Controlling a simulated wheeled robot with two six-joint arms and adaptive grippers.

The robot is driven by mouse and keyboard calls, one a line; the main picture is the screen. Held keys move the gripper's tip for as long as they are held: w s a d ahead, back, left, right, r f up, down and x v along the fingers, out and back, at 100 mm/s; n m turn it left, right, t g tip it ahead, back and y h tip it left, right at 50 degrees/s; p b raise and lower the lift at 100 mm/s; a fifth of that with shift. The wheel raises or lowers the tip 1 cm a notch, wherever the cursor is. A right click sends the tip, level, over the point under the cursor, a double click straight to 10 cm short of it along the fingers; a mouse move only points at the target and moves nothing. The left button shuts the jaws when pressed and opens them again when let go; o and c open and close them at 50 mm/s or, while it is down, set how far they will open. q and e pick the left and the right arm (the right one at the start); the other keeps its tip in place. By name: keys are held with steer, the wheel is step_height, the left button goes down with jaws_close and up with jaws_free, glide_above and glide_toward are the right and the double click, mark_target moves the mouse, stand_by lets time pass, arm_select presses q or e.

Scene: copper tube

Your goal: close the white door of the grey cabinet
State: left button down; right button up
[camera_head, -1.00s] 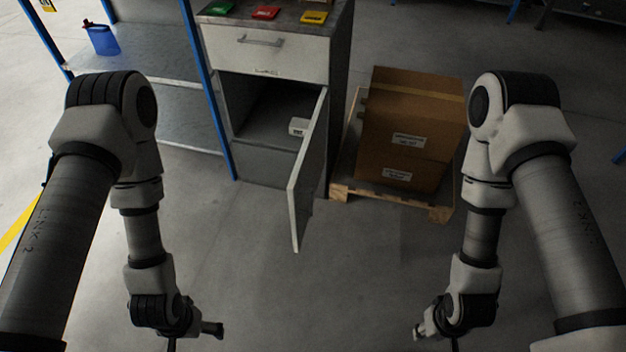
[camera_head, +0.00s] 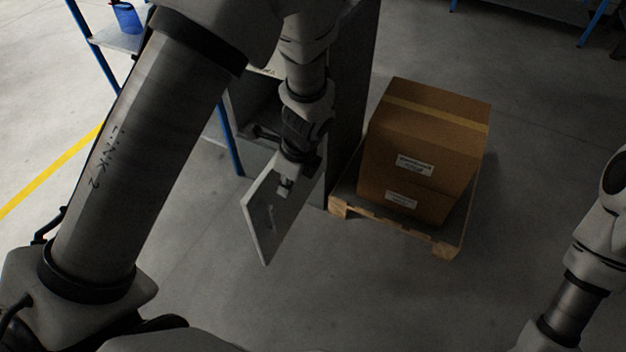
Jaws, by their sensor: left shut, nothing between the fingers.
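The white door (camera_head: 258,222) of the grey cabinet (camera_head: 350,85) stands ajar, its free edge at lower left and its outer face with a small handle (camera_head: 270,216) turned partly toward me. My left gripper (camera_head: 285,187) is shut and empty, pointing down at the upper part of the door's outer face. I cannot tell whether it touches the door. My left arm hides the drawer and most of the cabinet's front and opening. My right gripper is out of view; only part of that arm shows at the right edge.
A cardboard box (camera_head: 420,150) on a wooden pallet (camera_head: 400,232) stands close to the cabinet's right side. A blue-legged shelf (camera_head: 107,37) with a blue container (camera_head: 127,18) is at the left. The floor in front and to the right is clear.

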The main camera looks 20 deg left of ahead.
mark_target(264, 188)
arm_select(q)
steer(key=shift+t, duration=0.6)
steer(key=a+f+b, duration=0.2)
steer(key=w+a+f+b, duration=0.1)
steer(key=a+f+b, duration=0.3)
steer(key=a, duration=0.1)
steer(key=shift+w+f, duration=0.3)
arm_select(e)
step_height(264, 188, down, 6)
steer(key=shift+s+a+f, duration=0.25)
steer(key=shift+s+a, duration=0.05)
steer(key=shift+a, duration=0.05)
arm_select(q)
steer(key=shift+a, duration=0.1)
